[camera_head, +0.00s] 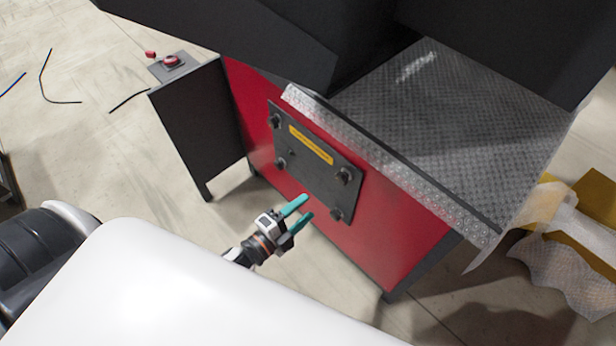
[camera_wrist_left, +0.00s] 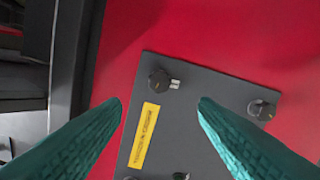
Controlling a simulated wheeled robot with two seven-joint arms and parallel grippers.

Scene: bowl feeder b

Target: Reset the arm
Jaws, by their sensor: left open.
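My left gripper (camera_head: 301,213) has green fingers spread apart with nothing between them. It is in front of the red machine (camera_head: 390,225), close to a dark panel (camera_head: 312,182) with a yellow label and knobs. In the left wrist view the fingers (camera_wrist_left: 160,105) frame the dark panel (camera_wrist_left: 215,95) and its yellow label (camera_wrist_left: 144,136). A gap to the panel seems to remain, but I cannot tell how large. My right gripper is not in view.
A dark stand (camera_head: 195,125) with a red button (camera_head: 171,60) is left of the machine. A metal tread-plate top (camera_head: 450,110) and large dark housings lie above the panel. A wrapped box (camera_head: 570,235) is at the right. Thin cables (camera_head: 45,80) lie on the floor at far left.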

